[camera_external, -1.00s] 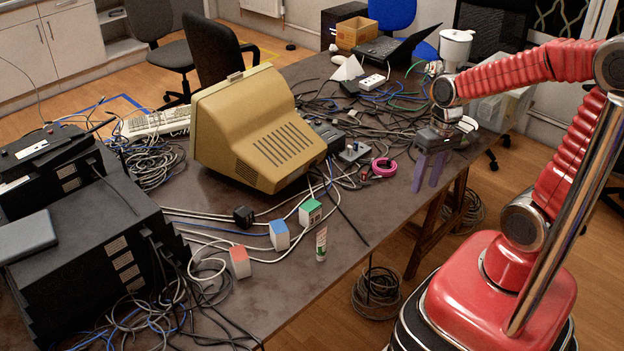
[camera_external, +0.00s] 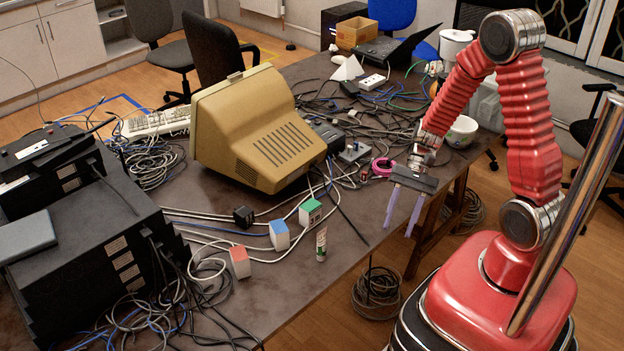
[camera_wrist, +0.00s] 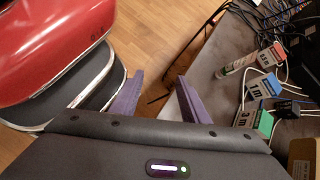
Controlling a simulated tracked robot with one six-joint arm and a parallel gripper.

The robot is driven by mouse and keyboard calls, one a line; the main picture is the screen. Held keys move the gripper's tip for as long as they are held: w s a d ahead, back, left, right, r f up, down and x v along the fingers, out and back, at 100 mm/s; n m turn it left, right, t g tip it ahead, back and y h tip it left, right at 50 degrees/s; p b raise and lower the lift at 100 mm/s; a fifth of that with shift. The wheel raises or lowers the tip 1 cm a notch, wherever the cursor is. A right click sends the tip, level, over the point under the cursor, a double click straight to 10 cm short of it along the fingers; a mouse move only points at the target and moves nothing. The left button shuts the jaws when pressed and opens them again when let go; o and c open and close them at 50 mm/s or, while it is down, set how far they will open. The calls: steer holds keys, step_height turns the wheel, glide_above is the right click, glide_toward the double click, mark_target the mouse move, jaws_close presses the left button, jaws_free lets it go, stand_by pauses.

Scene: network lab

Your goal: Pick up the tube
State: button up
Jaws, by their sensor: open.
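The tube (camera_external: 321,244) is small and white with green and red print. It stands near the table's front edge, beside the small labelled boxes, and its lower end looks like a cap. In the wrist view the tube (camera_wrist: 237,63) lies right of and beyond the fingers, apart from them. My gripper (camera_external: 401,230) has two purple fingers pointing down, spread apart with nothing between them. It is to the right of the tube, near the table's front edge. In the wrist view my gripper (camera_wrist: 154,97) shows floor and the table edge between its fingers.
Boxes with green (camera_external: 310,212), blue (camera_external: 279,235) and red (camera_external: 239,262) tops stand left of the tube. A beige monitor (camera_external: 250,130) and a pink tape roll (camera_external: 383,167) are behind. Cables cover much of the table. The strip right of the tube is mostly clear.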

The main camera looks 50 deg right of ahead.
steer(key=w+a+f+m+y, duration=0.1)
steer(key=w+f+m+t+y, duration=0.1)
steer(key=m, duration=0.1)
steer(key=w+a+f+m+t+y, duration=0.1)
steer(key=w+m, duration=0.1)
steer(key=shift+w+a, duration=0.1)
steer(key=shift+a, duration=0.25)
steer(key=w+m+t, duration=0.1)
steer(key=w, duration=0.1)
steer(key=w+r+m+y, duration=0.1)
steer(key=w+a+r+m+t, duration=0.1)
steer(key=w, duration=0.1)
steer(key=shift+w+t, duration=0.3)
steer(key=shift+w, duration=0.05)
steer(key=shift+y, duration=0.3)
glide_toward(327, 255)
steer(key=shift+w+a+r, duration=0.15)
steer(key=shift+a+r, duration=0.05)
steer(key=shift+a, duration=0.6)
steer(key=shift+w+a+r, duration=0.15)
steer(key=shift+a, duration=0.6)
steer(key=shift+w+a+r, duration=0.15)
steer(key=shift+a+r, duration=0.05)
steer(key=shift+a, duration=0.6)
steer(key=shift+a, duration=0.1)
steer(key=shift+x, duration=2.5)
steer(key=shift+s+f, duration=0.1)
steer(key=shift+f, duration=0.05)
